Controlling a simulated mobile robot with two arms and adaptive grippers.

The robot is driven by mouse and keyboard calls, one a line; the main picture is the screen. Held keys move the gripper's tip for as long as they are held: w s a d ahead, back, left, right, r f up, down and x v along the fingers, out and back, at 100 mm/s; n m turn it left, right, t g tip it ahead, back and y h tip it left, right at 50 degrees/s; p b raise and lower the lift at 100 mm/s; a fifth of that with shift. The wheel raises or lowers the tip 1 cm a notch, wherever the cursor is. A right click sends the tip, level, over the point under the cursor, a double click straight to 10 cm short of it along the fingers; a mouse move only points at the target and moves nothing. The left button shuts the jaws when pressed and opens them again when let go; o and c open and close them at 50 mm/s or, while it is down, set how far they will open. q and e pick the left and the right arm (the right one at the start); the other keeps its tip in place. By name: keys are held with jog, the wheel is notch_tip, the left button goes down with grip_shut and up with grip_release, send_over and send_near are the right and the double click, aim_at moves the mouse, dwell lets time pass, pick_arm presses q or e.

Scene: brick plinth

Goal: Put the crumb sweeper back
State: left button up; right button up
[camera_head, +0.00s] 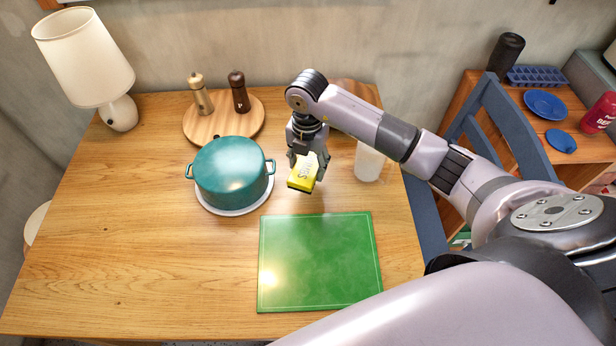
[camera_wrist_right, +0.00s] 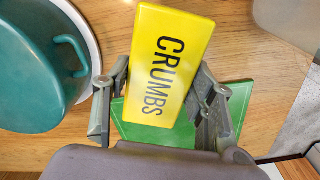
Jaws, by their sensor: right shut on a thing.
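The crumb sweeper (camera_head: 302,172) is a yellow block with a dark underside. Its top reads CRUMBS in the right wrist view (camera_wrist_right: 170,68). My right gripper (camera_head: 308,173) is shut on it, with one finger on each side in the wrist view (camera_wrist_right: 161,105). The sweeper is over the table between the teal pot and the white cup; I cannot tell whether it touches the wood. My left gripper is in neither view.
A teal pot (camera_head: 231,172) on a white plate stands left of the gripper. A white cup (camera_head: 369,162) is close on the right. A green board (camera_head: 319,262) lies in front. Two mills stand on a round wooden board (camera_head: 224,124) behind. The table's (camera_head: 130,250) front left is clear.

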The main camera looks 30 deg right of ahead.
notch_tip(320, 180, down, 6)
jog(key=shift+f, duration=0.15)
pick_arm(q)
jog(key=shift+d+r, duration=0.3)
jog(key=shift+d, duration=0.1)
pick_arm(e)
jog(key=shift+f, duration=0.25)
jog(key=shift+f, duration=0.15)
jog(key=o, duration=1)
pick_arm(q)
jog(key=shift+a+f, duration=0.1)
